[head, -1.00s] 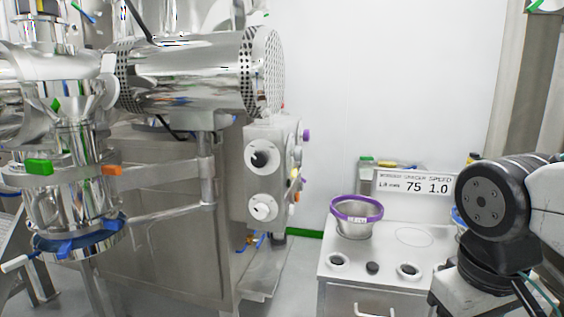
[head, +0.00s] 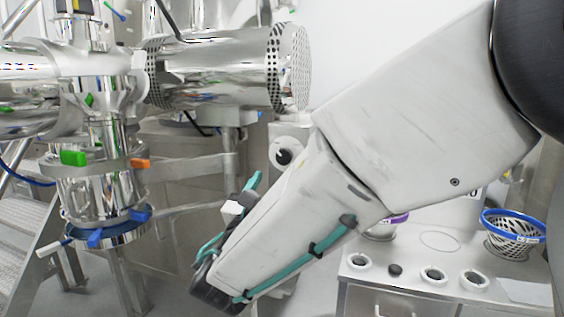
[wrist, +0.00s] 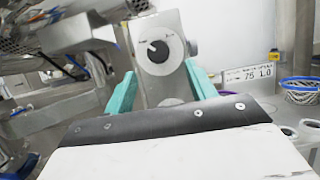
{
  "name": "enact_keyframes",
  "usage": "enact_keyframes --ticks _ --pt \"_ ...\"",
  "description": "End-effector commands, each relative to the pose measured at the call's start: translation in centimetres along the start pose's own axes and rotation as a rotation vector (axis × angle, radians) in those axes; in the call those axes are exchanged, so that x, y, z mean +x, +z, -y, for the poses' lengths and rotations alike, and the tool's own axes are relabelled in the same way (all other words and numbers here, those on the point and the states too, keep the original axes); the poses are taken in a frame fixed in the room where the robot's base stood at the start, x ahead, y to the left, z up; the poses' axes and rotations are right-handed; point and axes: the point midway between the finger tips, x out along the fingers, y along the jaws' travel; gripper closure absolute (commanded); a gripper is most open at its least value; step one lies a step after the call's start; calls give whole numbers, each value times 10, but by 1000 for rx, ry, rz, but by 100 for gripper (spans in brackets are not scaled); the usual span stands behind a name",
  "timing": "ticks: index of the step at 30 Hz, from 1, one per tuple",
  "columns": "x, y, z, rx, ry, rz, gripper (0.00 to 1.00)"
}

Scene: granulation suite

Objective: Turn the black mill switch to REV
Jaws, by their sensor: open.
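The black mill switch (head: 284,157) is a black knob on a round white dial, high on the steel control box. In the wrist view the black switch (wrist: 158,48) shows straight ahead, with a white mark pointing to the upper left. The small dial labels are too blurred to read. My gripper (wrist: 159,70) is open, its teal fingers left and right of the dial in that view, with nothing between them. It looks short of the switch; the exact gap cannot be told. In the head view my arm covers much of the gripper and the lower box.
A steel mill with a perforated drum (head: 290,67) stands at the left. A bench (head: 385,285) with several round fittings and a blue-rimmed basket (head: 512,232) is at the right.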

Motion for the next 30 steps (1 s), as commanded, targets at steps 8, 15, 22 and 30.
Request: enact_keyframes --ticks 8,15,22,30 --pt "38 1 -2 -3 6 7 44" --pt "68 1 -2 -3 6 6 44" --pt "75 1 -3 -3 8 6 44" --pt "75 1 -3 -2 8 6 80"
